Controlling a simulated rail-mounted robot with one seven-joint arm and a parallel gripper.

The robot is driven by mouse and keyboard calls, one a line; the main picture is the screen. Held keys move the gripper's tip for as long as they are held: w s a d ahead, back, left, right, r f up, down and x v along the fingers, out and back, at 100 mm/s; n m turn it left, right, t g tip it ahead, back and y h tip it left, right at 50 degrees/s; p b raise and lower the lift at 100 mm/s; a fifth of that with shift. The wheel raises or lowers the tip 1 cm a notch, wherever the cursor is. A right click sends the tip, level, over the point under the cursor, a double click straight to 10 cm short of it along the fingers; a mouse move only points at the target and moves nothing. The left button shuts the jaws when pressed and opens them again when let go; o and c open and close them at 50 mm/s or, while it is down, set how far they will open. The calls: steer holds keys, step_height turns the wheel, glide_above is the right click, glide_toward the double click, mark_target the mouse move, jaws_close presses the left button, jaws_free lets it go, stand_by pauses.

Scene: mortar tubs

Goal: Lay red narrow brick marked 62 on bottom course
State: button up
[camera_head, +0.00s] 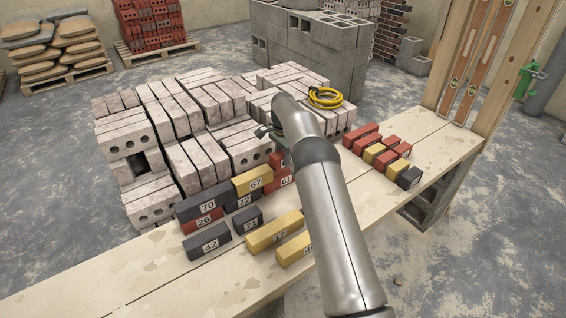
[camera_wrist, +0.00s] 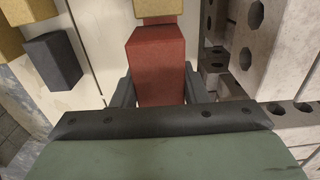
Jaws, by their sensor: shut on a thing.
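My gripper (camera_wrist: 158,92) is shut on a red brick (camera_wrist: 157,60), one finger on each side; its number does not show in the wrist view. In the head view my arm hides most of the gripper. A red brick (camera_head: 277,161) with a mostly hidden number shows beside the arm, just above the red brick marked 61 (camera_head: 286,180); it appears to be the held one. Left of these stand a yellow brick marked 67 (camera_head: 252,179) over a dark one marked 72 (camera_head: 243,201), and a dark brick marked 70 (camera_head: 200,205) over a red one marked 26 (camera_head: 203,222). Contact under the held brick is unclear.
Loose bricks marked 42 (camera_head: 210,243), 73 (camera_head: 247,220) and 37 (camera_head: 274,234) lie in front on the plank bench (camera_head: 140,275). Several small bricks (camera_head: 385,155) stand to the right. A pale perforated brick stack (camera_head: 195,165) rises close behind.

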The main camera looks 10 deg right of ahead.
mark_target(283, 163)
steer(key=shift+w+f, duration=0.3)
steer(key=shift+f, duration=1.45)
steer(key=shift+f, duration=0.1)
steer(key=shift+f, duration=0.15)
steer(key=o, duration=1.3)
steer(key=shift+s, duration=0.1)
